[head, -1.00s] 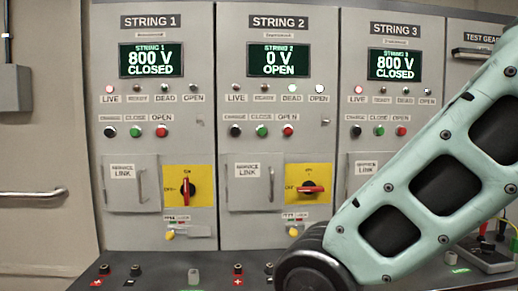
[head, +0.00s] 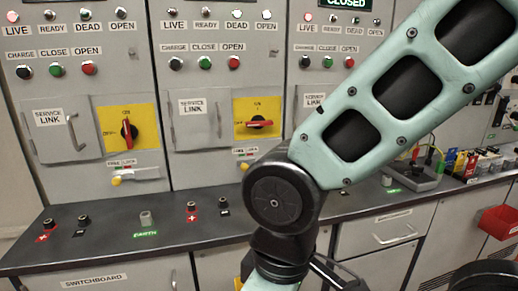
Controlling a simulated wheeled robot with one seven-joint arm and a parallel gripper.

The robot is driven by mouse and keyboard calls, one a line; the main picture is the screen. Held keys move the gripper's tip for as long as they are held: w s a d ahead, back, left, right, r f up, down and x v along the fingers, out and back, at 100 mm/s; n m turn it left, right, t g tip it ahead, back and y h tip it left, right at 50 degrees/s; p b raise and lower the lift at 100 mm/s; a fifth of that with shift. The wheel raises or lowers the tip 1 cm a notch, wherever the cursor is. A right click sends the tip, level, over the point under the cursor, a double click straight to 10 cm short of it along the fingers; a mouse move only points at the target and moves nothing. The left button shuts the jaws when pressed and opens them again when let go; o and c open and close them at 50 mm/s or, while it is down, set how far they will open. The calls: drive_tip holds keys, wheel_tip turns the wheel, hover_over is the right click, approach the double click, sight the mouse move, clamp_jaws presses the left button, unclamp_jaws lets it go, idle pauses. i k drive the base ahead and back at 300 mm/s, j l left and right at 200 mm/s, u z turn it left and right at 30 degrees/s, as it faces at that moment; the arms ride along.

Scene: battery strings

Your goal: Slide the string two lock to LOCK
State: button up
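The string two lock (head: 245,166) is a small slide with a yellow knob under the string two switch, in the head view. Its knob shows at the left, and my arm's elbow covers or crowds its right part. Its label (head: 244,151) is too small to read fully. The string two rotary switch (head: 257,122) has a red handle lying about level, toward OFF, on a yellow plate. My arm crosses the right half of the view, and its lower end drops out of the bottom edge. My gripper is out of view.
The string one switch (head: 126,130) has its handle upright, with a similar lock (head: 117,181) below. A dark bench top (head: 110,214) with several terminals juts out below the panels. At the right are a test gear tray (head: 412,178) and a red bin (head: 498,222).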

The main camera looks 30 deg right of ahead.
sight(244, 165)
drive_tip(key=z, duration=0.25)
drive_tip(key=i+j+u, duration=0.15)
drive_tip(key=i+u, duration=0.15)
drive_tip(key=u, duration=0.15)
drive_tip(key=i+u, duration=0.35)
drive_tip(key=u, duration=0.15)
